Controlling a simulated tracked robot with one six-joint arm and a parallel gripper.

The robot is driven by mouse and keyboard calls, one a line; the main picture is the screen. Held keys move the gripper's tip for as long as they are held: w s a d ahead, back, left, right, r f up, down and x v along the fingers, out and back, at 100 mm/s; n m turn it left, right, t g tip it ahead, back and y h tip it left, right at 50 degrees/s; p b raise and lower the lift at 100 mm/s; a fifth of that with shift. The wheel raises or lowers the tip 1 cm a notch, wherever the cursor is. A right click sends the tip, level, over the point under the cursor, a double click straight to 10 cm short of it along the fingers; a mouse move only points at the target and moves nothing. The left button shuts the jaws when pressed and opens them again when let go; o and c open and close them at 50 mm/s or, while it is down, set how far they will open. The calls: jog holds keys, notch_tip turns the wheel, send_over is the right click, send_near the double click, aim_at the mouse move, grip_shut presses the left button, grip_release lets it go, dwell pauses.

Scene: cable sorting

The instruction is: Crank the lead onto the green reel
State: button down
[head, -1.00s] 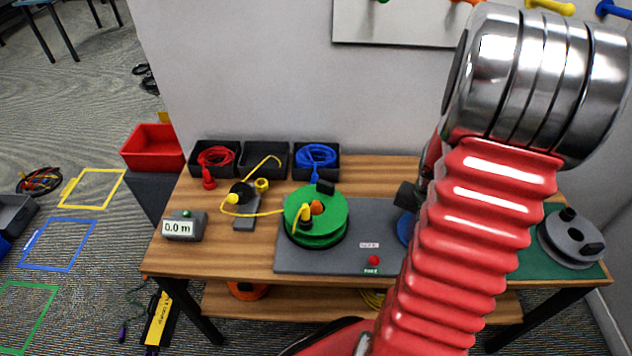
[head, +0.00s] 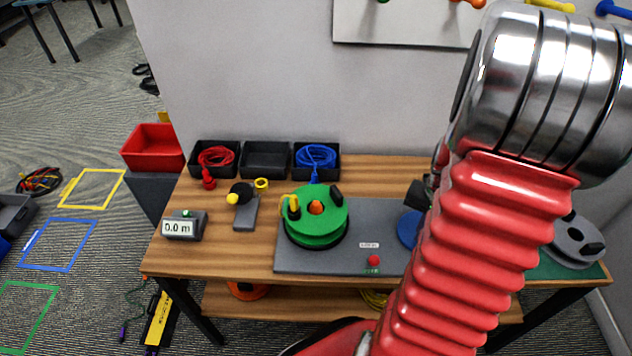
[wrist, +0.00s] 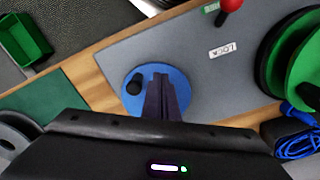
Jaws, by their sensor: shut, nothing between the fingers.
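The green reel (head: 318,222) stands on a grey base plate, with an orange hub (head: 315,207) and a dark crank knob (head: 336,192) at its upper right. A short piece of yellow lead (head: 284,207) with a black end shows at the reel's left rim. No lead spans from the guide (head: 243,212) to the reel. My gripper (wrist: 162,98) is shut and empty over a blue disc (wrist: 180,84) with a black knob, away from the green reel. In the head view my arm mostly hides the gripper. The green reel also shows in the wrist view (wrist: 300,70).
A meter (head: 180,228) reads 0.0 m. Black trays hold a red lead (head: 216,157) and a blue lead (head: 316,156); the middle tray (head: 265,160) looks empty. A grey disc (head: 575,240) stands at right.

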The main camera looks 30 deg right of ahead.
jog(key=shift+r, duration=2.45)
jog(key=w+a+r+n+t, duration=0.1)
jog(key=a+r+n, duration=0.3)
jog(key=a, duration=0.6)
jog(key=w+a+r+n+t, duration=0.1)
jog(key=a+r+n, duration=0.3)
jog(key=a+r, duration=0.4)
jog(key=w+a+r+n+t, duration=0.1)
jog(key=a+r+n+t, duration=0.2)
jog(key=a, duration=1)
notch_tip(320, 180, up, 3)
jog(key=shift+w+a+r+n+t, duration=0.1)
jog(key=shift+w+a+n+t, duration=0.25)
jog(key=shift+n, duration=0.25)
